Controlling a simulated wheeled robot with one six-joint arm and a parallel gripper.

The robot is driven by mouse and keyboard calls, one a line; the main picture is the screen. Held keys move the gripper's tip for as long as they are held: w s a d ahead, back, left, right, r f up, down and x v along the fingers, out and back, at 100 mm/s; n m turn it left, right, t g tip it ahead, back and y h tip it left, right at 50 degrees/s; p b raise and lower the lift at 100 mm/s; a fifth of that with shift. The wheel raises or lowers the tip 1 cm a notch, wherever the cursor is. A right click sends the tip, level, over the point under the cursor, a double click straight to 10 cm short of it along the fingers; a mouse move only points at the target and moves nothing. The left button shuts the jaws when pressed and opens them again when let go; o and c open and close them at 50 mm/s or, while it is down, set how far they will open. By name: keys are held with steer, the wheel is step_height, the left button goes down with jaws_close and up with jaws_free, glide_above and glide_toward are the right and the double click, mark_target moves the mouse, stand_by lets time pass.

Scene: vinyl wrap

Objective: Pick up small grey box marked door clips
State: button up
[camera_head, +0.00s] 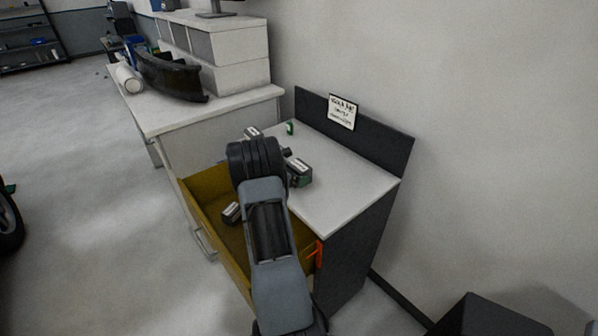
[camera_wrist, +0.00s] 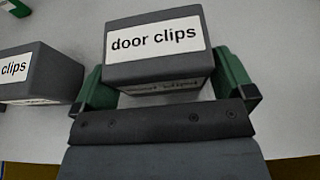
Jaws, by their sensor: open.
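The small grey box marked door clips (camera_wrist: 155,70) sits on the white worktop, its white label facing the wrist camera. My gripper (camera_wrist: 165,82) is open, with one green finger on each side of the box. Whether the fingers touch the box I cannot tell. In the head view, the box (camera_head: 299,170) is beside my arm on the worktop, and my gripper is mostly hidden there.
Another grey box (camera_wrist: 40,72), its label partly reading clips, sits to the left in the wrist view. A green object (camera_wrist: 16,7) lies beyond it. The worktop (camera_head: 345,185) has an open yellow drawer (camera_head: 203,183) below, holding a small labelled box (camera_head: 231,212). A dark back panel (camera_head: 385,150) borders the worktop.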

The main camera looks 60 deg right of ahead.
steer(key=shift+x, duration=0.95)
steer(key=shift+c, duration=0.4)
steer(key=c, duration=0.6)
steer(key=shift+w+r, duration=0.1)
steer(key=shift+c, duration=0.2)
steer(key=shift+r, duration=0.1)
